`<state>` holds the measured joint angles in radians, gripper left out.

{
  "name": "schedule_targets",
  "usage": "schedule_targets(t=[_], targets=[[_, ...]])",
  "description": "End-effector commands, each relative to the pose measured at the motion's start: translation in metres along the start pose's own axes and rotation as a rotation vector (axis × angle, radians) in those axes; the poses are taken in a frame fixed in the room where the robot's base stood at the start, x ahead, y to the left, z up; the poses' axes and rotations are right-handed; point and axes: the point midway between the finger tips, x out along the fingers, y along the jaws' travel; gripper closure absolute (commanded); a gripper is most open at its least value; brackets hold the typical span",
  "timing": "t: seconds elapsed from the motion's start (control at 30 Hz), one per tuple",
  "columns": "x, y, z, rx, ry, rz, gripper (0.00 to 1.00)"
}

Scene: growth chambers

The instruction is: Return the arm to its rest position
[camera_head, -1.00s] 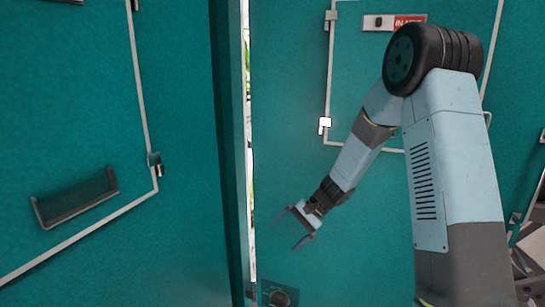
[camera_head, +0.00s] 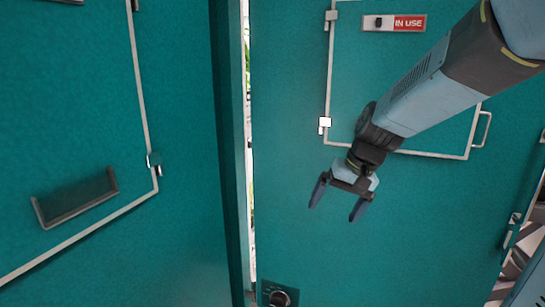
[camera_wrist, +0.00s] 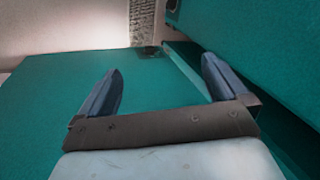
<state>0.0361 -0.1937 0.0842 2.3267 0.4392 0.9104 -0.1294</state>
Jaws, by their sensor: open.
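My gripper (camera_head: 338,200) is in front of the right teal chamber door (camera_head: 310,245) in the head view, below the lower left corner of its framed hatch. My arm comes in from the upper right. The two fingers are spread apart with nothing between them. In the wrist view the gripper (camera_wrist: 160,88) also shows open and empty, with a teal panel (camera_wrist: 60,85) beyond it. I cannot tell how close the fingers are to the door.
A narrow bright gap (camera_head: 250,190) runs between the left door (camera_head: 180,240) and the right door. An "IN USE" sign (camera_head: 394,23) is above. A handle (camera_head: 484,128) sticks out at the hatch's right. The left door carries a dark tray-like holder (camera_head: 75,198).

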Motion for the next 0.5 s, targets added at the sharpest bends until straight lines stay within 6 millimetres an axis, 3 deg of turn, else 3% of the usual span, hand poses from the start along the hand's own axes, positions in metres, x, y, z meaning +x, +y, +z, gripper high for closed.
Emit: schedule_targets(t=[0.1, 0.5], targets=[[-0.023, 0.008, 0.018, -0.033, 0.057, 0.047, 0.0], [-0.082, 0.04, 0.079, -0.118, 0.241, 0.204, 0.0]])
